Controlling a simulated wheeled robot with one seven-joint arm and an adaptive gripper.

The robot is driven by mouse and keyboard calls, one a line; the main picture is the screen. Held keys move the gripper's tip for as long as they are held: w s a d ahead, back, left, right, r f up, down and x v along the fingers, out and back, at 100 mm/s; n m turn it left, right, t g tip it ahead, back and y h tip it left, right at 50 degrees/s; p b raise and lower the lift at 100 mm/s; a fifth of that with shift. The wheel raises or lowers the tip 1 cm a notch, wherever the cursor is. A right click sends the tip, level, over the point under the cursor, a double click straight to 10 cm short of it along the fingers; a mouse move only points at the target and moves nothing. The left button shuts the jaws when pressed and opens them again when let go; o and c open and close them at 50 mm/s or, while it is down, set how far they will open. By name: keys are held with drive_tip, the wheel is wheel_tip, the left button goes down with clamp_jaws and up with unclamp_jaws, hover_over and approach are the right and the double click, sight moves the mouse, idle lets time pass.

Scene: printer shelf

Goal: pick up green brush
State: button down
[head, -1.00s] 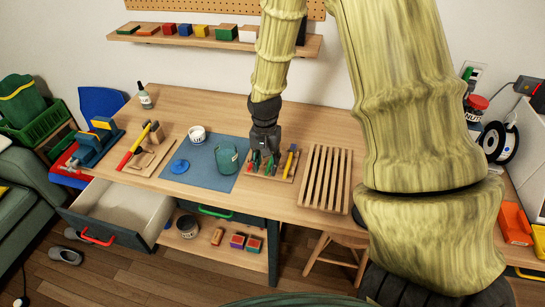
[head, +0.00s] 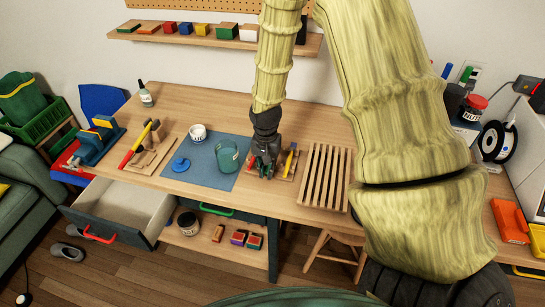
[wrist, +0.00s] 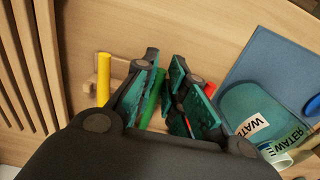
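The green brush (wrist: 155,97) shows in the wrist view as a green stick between the two fingers of my gripper (wrist: 164,66). A gap shows between it and the right finger, and it lies close to the left finger; I cannot tell if they touch. My gripper is partly open. In the head view my gripper (head: 264,170) points down over the wooden tool holder (head: 281,178) and hides most of it, including the brush. A yellow tool (head: 290,161) stands just right of my gripper; it also shows in the wrist view (wrist: 104,78).
A slatted wooden rack (head: 325,177) lies to the right. A red item (wrist: 187,122) is close to the right finger.

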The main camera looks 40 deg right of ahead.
drive_tip(key=shift+r, duration=0.15)
drive_tip(key=shift+r+b, duration=0.85)
drive_tip(key=shift+r, duration=0.8)
drive_tip(key=s+a+b, duration=0.2)
drive_tip(key=s, duration=0.5)
drive_tip(key=s+a+r+b, duration=0.1)
drive_tip(key=s+a+b, duration=0.1)
drive_tip(key=s, duration=0.6)
drive_tip(key=shift+s+a+r, duration=0.15)
drive_tip(key=shift+a+r, duration=0.1)
drive_tip(key=shift+a, duration=0.05)
